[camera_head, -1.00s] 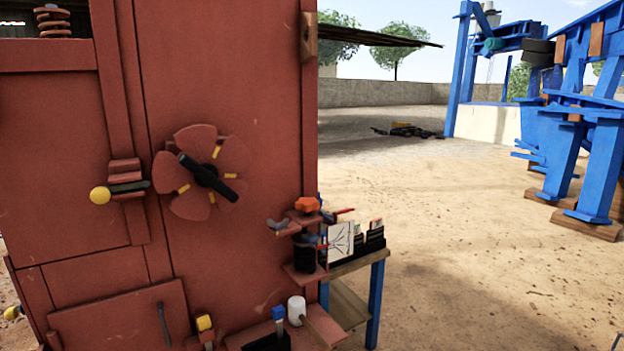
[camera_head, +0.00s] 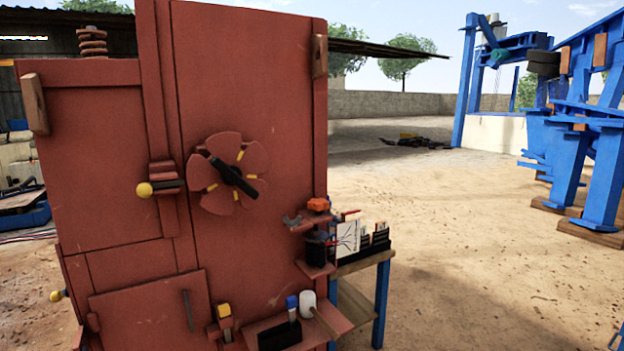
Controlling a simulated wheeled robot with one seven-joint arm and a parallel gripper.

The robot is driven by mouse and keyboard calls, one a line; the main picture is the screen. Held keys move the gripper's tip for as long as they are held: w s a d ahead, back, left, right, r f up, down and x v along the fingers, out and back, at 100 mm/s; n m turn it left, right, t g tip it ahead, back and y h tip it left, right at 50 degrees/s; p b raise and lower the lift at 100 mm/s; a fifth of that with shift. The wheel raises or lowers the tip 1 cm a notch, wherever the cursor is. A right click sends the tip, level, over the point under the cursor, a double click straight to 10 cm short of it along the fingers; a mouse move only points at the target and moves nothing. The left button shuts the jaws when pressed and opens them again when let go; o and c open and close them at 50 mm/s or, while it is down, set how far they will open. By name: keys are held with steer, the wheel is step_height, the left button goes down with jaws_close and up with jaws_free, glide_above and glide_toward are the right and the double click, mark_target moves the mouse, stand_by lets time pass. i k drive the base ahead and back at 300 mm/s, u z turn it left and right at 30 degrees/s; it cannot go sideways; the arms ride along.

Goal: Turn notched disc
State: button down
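The notched disc (camera_head: 214,200) is a red, lobed disc with several notches and yellow marks. It is mounted on the upright red panel of the machine (camera_head: 260,90), left of the picture's middle. A black bar handle (camera_head: 236,178) crosses its centre and slopes down to the right. My gripper is not in view, and nothing touches the disc.
A latch with a yellow knob (camera_head: 144,190) sticks out left of the disc. A low red shelf with a white-headed mallet (camera_head: 307,299) juts out below right. A blue-legged table (camera_head: 381,295) stands beside the machine. Open sandy ground (camera_head: 480,270) lies to the right.

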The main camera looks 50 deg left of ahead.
mark_target(229, 174)
steer(key=u, duration=0.15)
steer(key=i, duration=1.7)
steer(key=u, duration=0.9)
steer(key=i, duration=1.1)
steer(key=u, duration=1.35)
steer(key=i, duration=0.8)
steer(key=u, duration=0.55)
